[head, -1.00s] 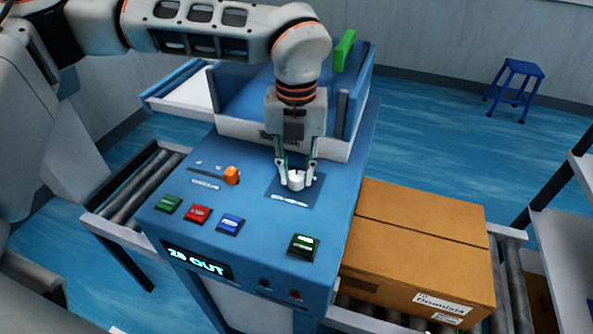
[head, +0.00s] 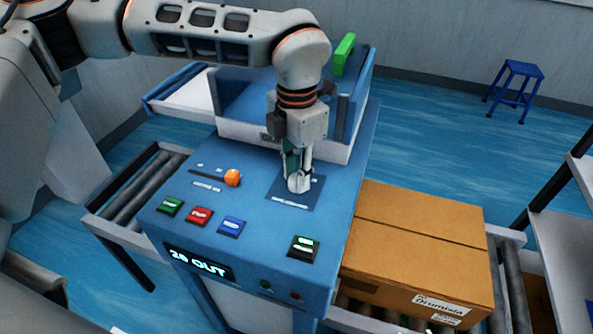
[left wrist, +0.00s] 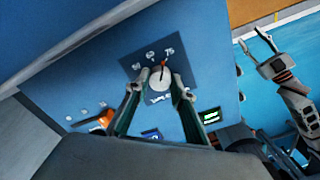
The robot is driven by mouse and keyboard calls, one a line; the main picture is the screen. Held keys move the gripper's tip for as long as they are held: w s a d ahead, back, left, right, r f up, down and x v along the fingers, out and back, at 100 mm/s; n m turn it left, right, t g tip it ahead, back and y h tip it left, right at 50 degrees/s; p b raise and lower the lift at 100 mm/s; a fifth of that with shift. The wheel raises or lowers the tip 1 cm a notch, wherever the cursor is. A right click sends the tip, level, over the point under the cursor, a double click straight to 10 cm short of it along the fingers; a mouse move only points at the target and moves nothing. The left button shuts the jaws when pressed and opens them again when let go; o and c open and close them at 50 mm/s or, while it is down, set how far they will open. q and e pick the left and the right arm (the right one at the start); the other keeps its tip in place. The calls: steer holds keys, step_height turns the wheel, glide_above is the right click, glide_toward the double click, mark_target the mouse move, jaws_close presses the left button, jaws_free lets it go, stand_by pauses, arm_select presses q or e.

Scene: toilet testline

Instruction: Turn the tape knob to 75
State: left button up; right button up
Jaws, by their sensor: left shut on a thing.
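The tape knob is a white round dial (left wrist: 155,83) on a dark blue plate on the blue machine's top. In the left wrist view a red-orange pointer on it points up toward the rightmost of the small white labels (left wrist: 169,50), which looks like 75. My left gripper (head: 299,188) points down onto the knob and is shut on it, a finger on each side; it also shows in the left wrist view (left wrist: 157,92). In the head view the fingers mostly hide the knob. My right gripper (left wrist: 252,43) shows in the left wrist view with fingers apart, away from the machine.
An orange slider knob (head: 232,177) sits left of the plate. Green (head: 170,206), red (head: 199,216), blue (head: 231,227) and another green button (head: 303,247) lie nearer the front, above a lit display (head: 199,263). A cardboard box (head: 420,250) stands on rollers to the right.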

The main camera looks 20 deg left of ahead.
arm_select(q)
steer(key=shift+w+m, duration=0.1)
steer(key=shift+m, duration=0.7)
steer(key=o, duration=1.1)
step_height(320, 180, up, 12)
stand_by(0.3)
